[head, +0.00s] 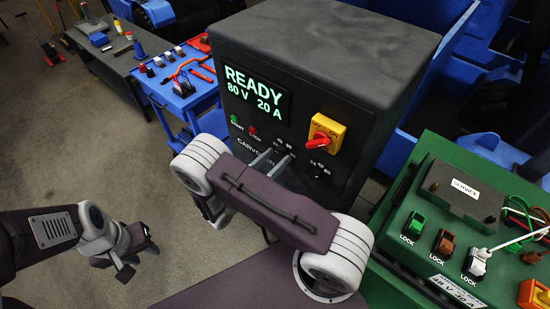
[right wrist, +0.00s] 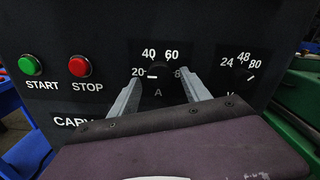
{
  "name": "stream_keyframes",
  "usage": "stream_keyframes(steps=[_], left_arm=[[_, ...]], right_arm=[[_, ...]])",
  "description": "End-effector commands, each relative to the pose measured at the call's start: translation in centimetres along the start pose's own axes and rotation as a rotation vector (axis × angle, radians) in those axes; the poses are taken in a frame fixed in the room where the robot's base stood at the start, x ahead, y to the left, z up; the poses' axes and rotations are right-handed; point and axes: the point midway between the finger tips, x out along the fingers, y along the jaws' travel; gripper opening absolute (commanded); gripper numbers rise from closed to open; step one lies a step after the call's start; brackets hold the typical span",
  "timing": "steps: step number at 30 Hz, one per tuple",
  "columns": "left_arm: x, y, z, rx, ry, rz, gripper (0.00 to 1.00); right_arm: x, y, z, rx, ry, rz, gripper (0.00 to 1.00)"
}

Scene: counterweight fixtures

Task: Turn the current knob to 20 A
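The black current knob (right wrist: 159,74), above the letter A in the right wrist view, has its white mark pointing left towards the 20. The display (head: 255,93) on the dark power unit (head: 320,60) reads READY, 80 V, 20 A in green. My left gripper (head: 130,263) hangs low at the left, away from the panel.
A green START button (right wrist: 30,65) and a red STOP button (right wrist: 79,66) sit left of the dial. The voltage knob (right wrist: 248,77) is to its right. A red-yellow switch (head: 323,133) juts out above.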

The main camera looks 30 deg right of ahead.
Motion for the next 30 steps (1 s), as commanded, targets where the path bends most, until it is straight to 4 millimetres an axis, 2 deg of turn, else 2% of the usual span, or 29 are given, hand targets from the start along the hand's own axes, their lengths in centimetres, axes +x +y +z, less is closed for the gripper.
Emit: stream_keyframes(steps=[8,15,21,30], left_arm=[[0.2,0.0,0.0,0.0,0.0,0.0,0.36],[1.4,0.0,0.1,0.0,0.0,0.0,0.36],[1.8,0.0,0.2,0.0,0.0,0.0,0.36],[1.8,0.0,0.2,0.0,0.0,0.0,0.36]], right_arm=[[-0.7,0.1,0.0,0.003,-0.003,0.002,0.55],[-5.8,0.2,-0.1,0.004,-0.004,0.006,0.55],[-8.7,0.1,0.0,0.003,-0.002,0.002,0.55],[-9.1,0.0,0.1,0.001,-0.001,-0.001,0.55]])
